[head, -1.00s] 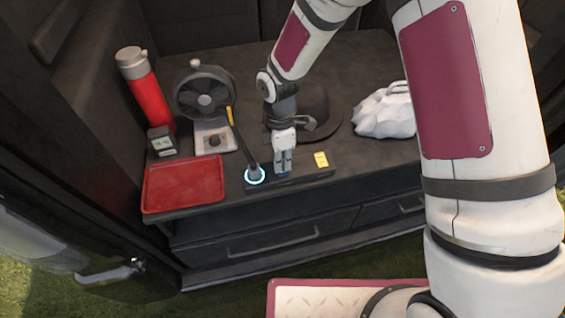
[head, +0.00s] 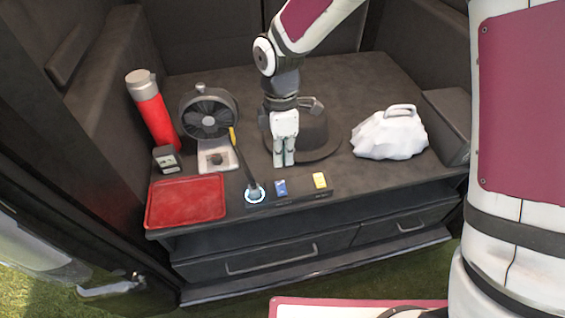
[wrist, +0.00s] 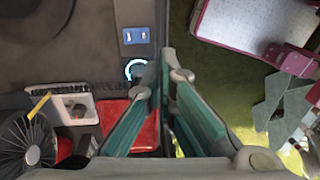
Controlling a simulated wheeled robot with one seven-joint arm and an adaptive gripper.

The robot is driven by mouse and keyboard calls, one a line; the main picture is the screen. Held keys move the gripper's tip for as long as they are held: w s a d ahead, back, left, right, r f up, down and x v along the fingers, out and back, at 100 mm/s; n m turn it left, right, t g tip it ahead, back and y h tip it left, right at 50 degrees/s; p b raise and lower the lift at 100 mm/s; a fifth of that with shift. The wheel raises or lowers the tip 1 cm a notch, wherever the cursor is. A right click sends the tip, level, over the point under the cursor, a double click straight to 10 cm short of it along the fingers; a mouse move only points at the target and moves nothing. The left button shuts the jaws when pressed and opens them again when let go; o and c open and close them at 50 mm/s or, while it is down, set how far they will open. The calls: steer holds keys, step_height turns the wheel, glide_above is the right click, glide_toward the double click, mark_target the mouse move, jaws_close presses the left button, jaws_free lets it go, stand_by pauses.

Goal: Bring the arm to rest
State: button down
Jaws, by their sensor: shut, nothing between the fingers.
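My gripper (head: 284,163) is shut and empty. In the head view it points down above the dark countertop, behind a black strip near the front edge. A small blue item (head: 281,187) and a small yellow item (head: 319,180) sit on that strip. In the wrist view, the green-padded fingers (wrist: 160,90) fill the middle and hide part of the red tray (wrist: 115,122).
On the counter at left are a red tray (head: 187,202), a red flask (head: 153,112), a fan (head: 208,113), a small dark device (head: 166,159) and a white scale-like box (head: 217,156). A white bag (head: 390,135) sits at right. Drawers (head: 280,258) are below.

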steer(key=shift+r, duration=0.25)
stand_by(0.3)
steer(key=s+d+r+m+t, duration=0.1)
steer(key=s+d+r+m, duration=0.15)
steer(key=d+r, duration=0.2)
steer(key=s+d+r+m+t+p, duration=0.1)
steer(key=d+r+m, duration=0.3)
steer(key=r, duration=0.2)
steer(key=s+d+r+m+t, duration=0.1)
steer(key=s+d+r+m, duration=0.15)
steer(key=d+r, duration=0.3)
steer(key=s+d+r+m+t, duration=0.1)
steer(key=s+d+r+m, duration=0.1)
steer(key=s+m, duration=0.2)
steer(key=s+d+r+m+p, duration=0.1)
steer(key=s+d+r+m, duration=0.2)
steer(key=s, duration=0.3)
steer(key=s+d+r+m+t, duration=0.1)
steer(key=s+d+r+m, duration=0.1)
steer(key=s+m, duration=0.3)
steer(key=shift+d+r+t, duration=0.3)
